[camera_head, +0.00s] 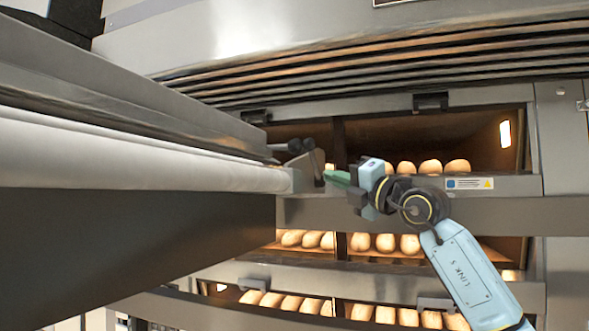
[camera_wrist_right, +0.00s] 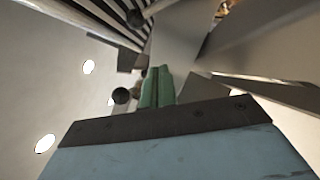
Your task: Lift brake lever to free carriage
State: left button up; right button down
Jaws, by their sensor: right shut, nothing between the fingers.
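The carriage (camera_head: 130,160), a long loader with a pale cloth-like belt and metal side rail, reaches in from the left. I cannot tell for certain which is the brake lever. My right gripper (camera_head: 330,177) is just right of the bracket, its green fingers pointing left; contact is unclear. My left gripper is not in view.
Deck ovens with rows of loaves (camera_head: 385,243) stand behind and below my right arm. A label plate (camera_head: 468,183) is on the oven front right of the gripper. A ribbed metal hood (camera_head: 400,65) hangs above. The carriage blocks the left side.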

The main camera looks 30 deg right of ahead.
aim_at(310, 153)
jog(key=shift+t+h, duration=0.3)
jog(key=w+r+p, duration=0.1)
jog(key=w+r, duration=0.1)
jog(key=w+a+r+p, duration=0.1)
jog(key=w+r+p, duration=0.1)
jog(key=w, duration=0.1)
jog(key=w+r+p, duration=0.2)
jog(key=shift+w+a+r, duration=0.1)
jog(key=shift+w+a, duration=0.1)
jog(key=shift+a, duration=0.1)
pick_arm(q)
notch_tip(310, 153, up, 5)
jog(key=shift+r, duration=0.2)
pick_arm(e)
jog(key=shift+w, duration=0.1)
